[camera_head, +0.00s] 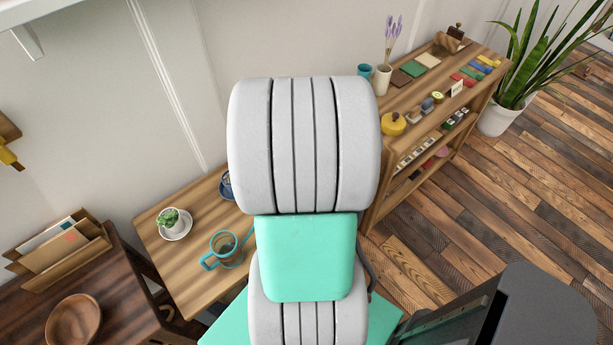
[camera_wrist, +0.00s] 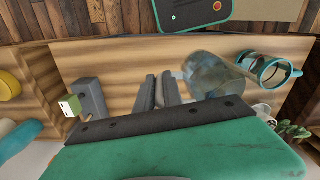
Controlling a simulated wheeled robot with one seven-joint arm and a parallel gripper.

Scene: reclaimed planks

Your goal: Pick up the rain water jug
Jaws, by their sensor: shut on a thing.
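The rain water jug (camera_wrist: 212,76), a see-through bluish vessel, shows in the wrist view just right of my fingers. My gripper (camera_wrist: 158,90) is shut on it at its near side; the exact grip, likely at the handle, is hard to make out. In the head view my arm hides the gripper and most or all of the jug. A clear vessel with a teal rim and handle (camera_head: 225,246) stands on the wooden table (camera_head: 190,270); it also shows in the wrist view (camera_wrist: 270,70), right of the jug.
A small potted succulent (camera_head: 173,222) on a saucer and a dark blue dish (camera_head: 226,186) are on the table. A shelf (camera_head: 410,110) with many small items stands behind to the right. A wooden bowl (camera_head: 73,321) sits on the darker desk at left. Open floor lies at right.

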